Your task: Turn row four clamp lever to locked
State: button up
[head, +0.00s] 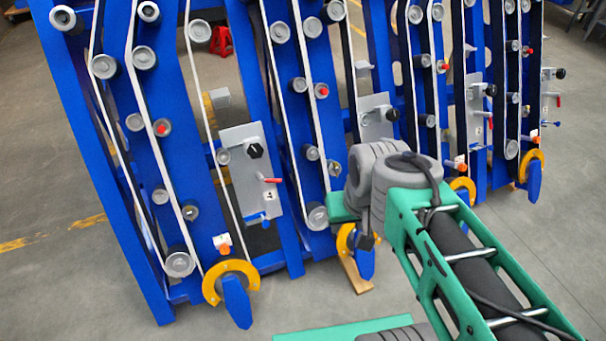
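Several blue row frames stand side by side, each with a grey panel carrying a black knob and small levers. My green and grey arm reaches in from the lower right, in front of the second row. My gripper does not show.
The left panel (240,150) has a red lever (270,180). The second panel (376,118) is partly hidden by my arm. The third panel (475,110) stands right of it. Yellow rings (215,286) with blue arms jut out at the frame bottoms. Floor at lower right is clear.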

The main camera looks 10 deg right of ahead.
aim_at(272, 181)
jog(key=z, duration=0.05)
jog(key=i, duration=0.7)
jog(key=u, duration=1.65)
